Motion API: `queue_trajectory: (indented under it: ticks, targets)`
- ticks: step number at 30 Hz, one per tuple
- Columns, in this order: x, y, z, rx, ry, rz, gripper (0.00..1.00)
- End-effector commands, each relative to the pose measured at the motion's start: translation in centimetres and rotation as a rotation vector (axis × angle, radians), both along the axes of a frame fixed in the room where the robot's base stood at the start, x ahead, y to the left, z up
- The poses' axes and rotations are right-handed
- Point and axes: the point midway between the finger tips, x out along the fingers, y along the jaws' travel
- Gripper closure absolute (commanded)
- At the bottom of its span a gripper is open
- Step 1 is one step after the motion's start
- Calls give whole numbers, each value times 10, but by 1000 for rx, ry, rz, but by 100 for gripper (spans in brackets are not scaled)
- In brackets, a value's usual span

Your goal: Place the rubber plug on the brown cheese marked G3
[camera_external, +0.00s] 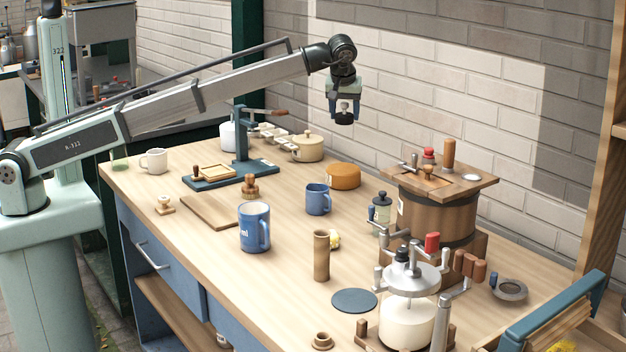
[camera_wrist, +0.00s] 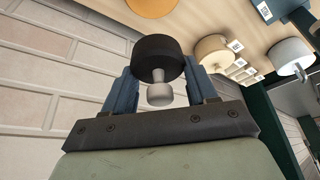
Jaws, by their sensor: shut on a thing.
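My gripper (camera_external: 345,97) is raised high over the back of the bench, near the brick wall. It is shut on the rubber plug (camera_external: 344,119), a dark round stopper with a grey stem; in the wrist view the plug (camera_wrist: 158,57) sits between the two blue fingers (camera_wrist: 157,85). An orange-brown cheese wheel (camera_external: 343,177) lies on the bench well below my gripper, and its edge shows at the top of the wrist view (camera_wrist: 152,6). I cannot read a G3 mark on it. A pale cream round thing (camera_external: 307,149) stands to its left, with a small tag beside it.
A blue mug (camera_external: 318,199) stands just in front of the brown cheese. A wooden churn (camera_external: 437,213) rises to the right, and a blue press stand (camera_external: 241,140) to the left. A larger blue mug (camera_external: 254,228) and a wooden cylinder (camera_external: 321,256) stand nearer the front.

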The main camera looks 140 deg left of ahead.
Motion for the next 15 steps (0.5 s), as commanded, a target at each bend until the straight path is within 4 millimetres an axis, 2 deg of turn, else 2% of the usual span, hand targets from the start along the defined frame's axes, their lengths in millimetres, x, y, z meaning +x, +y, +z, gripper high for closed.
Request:
queue_trajectory:
  ticks: [3, 11, 15]
  targets:
    - [-1, -1, -17, -1, 1, -1, 73]
    - [0, -1, -40, 0, 0, -2, 73]
    - [0, -1, -59, -1, 1, -3, 73]
